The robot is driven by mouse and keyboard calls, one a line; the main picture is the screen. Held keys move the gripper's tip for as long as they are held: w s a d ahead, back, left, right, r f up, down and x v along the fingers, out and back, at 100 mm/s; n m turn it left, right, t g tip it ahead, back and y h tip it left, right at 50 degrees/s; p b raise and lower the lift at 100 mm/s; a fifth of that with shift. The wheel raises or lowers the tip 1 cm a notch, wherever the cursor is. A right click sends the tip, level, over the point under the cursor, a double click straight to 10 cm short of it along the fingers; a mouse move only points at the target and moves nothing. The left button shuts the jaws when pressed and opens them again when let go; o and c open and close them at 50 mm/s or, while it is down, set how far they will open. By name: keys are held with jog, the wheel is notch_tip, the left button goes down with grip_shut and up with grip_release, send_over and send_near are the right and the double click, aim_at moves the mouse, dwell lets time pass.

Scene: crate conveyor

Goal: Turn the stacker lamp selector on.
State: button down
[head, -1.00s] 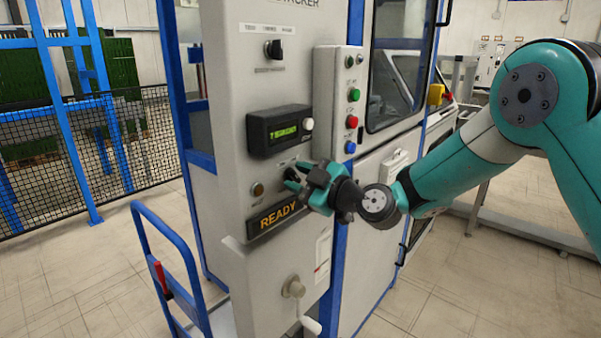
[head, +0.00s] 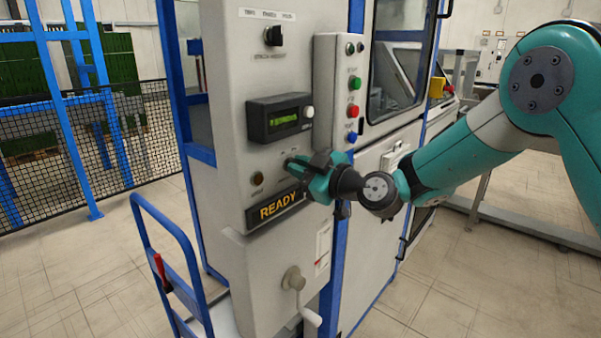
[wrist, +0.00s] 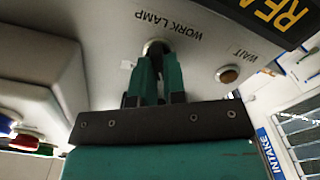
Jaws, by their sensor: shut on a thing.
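The lamp selector (wrist: 154,44) is a small knob on the grey machine panel, beside the printed words WORK LAMP in the wrist view. My gripper (wrist: 158,62) is shut on it, and the fingers hide most of the knob, so its pointer position cannot be read. In the head view my gripper (head: 291,164) is at the panel front, below the green display (head: 281,119) and above the READY sign (head: 275,206). The selector is hidden behind the fingers there.
An amber WAIT lamp (wrist: 228,74) is close beside the fingers. A button box (head: 338,95) with green, red and blue buttons stands out to the right. Another black selector (head: 273,36) is higher up. A crank handle (head: 294,282) and blue cart rail (head: 165,235) are below.

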jog(key=shift+w+d+m+b, duration=0.15)
jog(key=shift+m+b, duration=0.8)
jog(key=shift+m, duration=2.5)
jog(key=shift+w+d+m+b, duration=0.1)
jog(key=shift+m+b, duration=0.8)
jog(key=shift+m, duration=2.55)
jog(key=c, duration=1.2)
grip_release()
